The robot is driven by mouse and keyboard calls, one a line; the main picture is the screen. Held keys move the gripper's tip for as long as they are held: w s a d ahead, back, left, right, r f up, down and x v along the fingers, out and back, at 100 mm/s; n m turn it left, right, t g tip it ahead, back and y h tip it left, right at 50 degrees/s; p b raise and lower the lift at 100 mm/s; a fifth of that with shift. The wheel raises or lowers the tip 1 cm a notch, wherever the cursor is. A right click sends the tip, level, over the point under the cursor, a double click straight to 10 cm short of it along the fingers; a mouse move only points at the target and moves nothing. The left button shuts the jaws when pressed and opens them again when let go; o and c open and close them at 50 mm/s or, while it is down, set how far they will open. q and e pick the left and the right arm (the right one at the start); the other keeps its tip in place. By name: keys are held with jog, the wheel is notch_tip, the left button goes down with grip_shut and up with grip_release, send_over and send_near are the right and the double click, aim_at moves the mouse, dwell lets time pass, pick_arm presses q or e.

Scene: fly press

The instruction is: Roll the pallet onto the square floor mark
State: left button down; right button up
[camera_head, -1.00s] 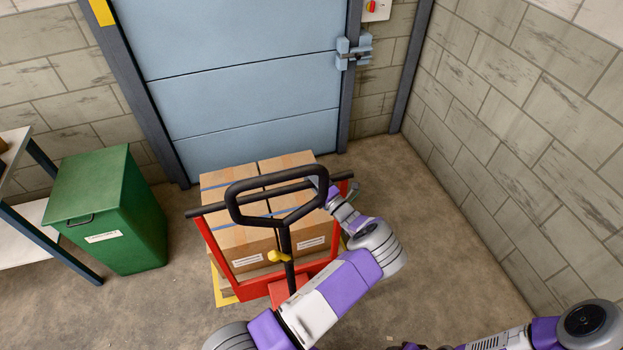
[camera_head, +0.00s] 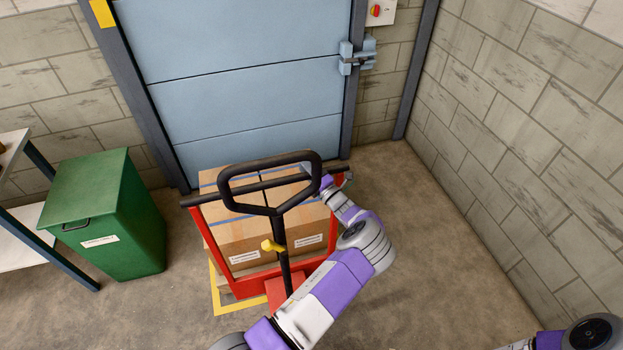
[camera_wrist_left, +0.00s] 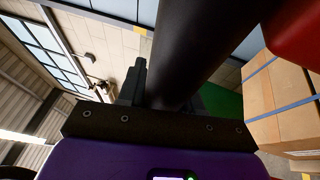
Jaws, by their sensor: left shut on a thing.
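A red pallet truck (camera_head: 199,231) stands in front of the blue door, with two cartons (camera_head: 246,256) on its load. The pallet under them is almost wholly hidden by the cartons and red frame. The yellow square floor mark (camera_head: 236,307) shows as a strip along the load's left side and near edge; the rest is hidden beneath. My left gripper (camera_head: 323,184) is shut at the right side of the truck's black loop handle (camera_head: 224,189). In the left wrist view, a thick black bar (camera_wrist_left: 205,50) lies between its fingers. My right gripper is out of view.
The blue door (camera_head: 245,95) is close behind the load. A green bin (camera_head: 112,225) stands to the left, beside a table with a blue leg (camera_head: 48,247). A block wall (camera_head: 530,130) closes the right side. Bare floor lies right of the truck.

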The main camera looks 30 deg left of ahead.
pick_arm(q)
jog(key=shift+s+f, duration=0.15)
jog(key=shift+f, duration=0.3)
jog(key=c, duration=1.1)
grip_release()
jog(key=shift+s+d, duration=0.15)
jog(key=shift+d, duration=0.1)
jog(key=shift+o, duration=1.3)
jog(key=shift+s+d+r, duration=0.4)
jog(key=shift+d+r, duration=0.1)
jog(key=shift+w+a+f, duration=0.2)
jog(key=shift+a+f, duration=0.05)
jog(key=shift+a, duration=0.05)
jog(key=v, duration=0.7)
jog(key=shift+d, duration=0.35)
jog(key=shift+s, duration=0.15)
